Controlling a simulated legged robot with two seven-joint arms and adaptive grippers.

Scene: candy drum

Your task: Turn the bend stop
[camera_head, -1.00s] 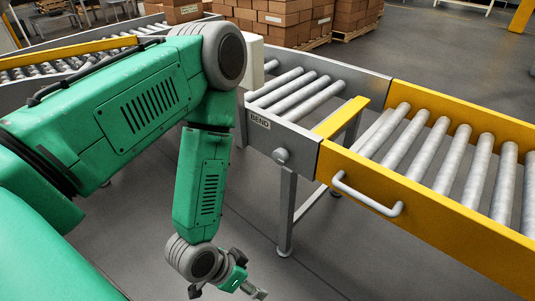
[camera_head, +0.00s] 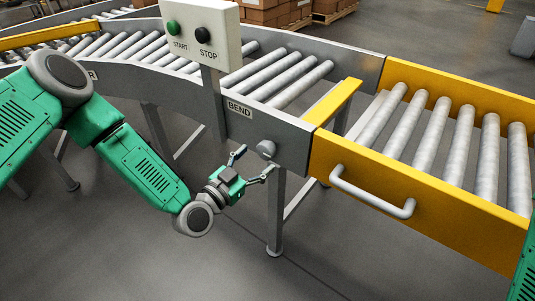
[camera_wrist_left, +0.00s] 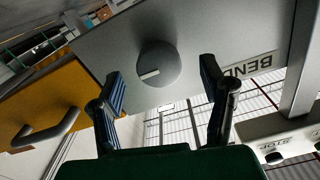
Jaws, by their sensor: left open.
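The bend stop is a round grey knob (camera_head: 266,148) on the side plate of the grey conveyor, to the right of and below the BEND label (camera_head: 239,108). In the left wrist view the knob (camera_wrist_left: 160,62) has a pale pointer mark on its face. My left gripper (camera_head: 257,160) is open, with its fingers spread just in front of the knob. In the left wrist view the knob lies between and a little beyond the open fingertips (camera_wrist_left: 161,72); they look apart from it. My right gripper is out of view.
A yellow roller section (camera_head: 430,190) with a grey handle (camera_head: 370,195) is to the right of the knob. A post holds a white START/STOP box (camera_head: 201,52) to the left. A conveyor leg (camera_head: 275,215) stands below the knob. The floor in front is clear.

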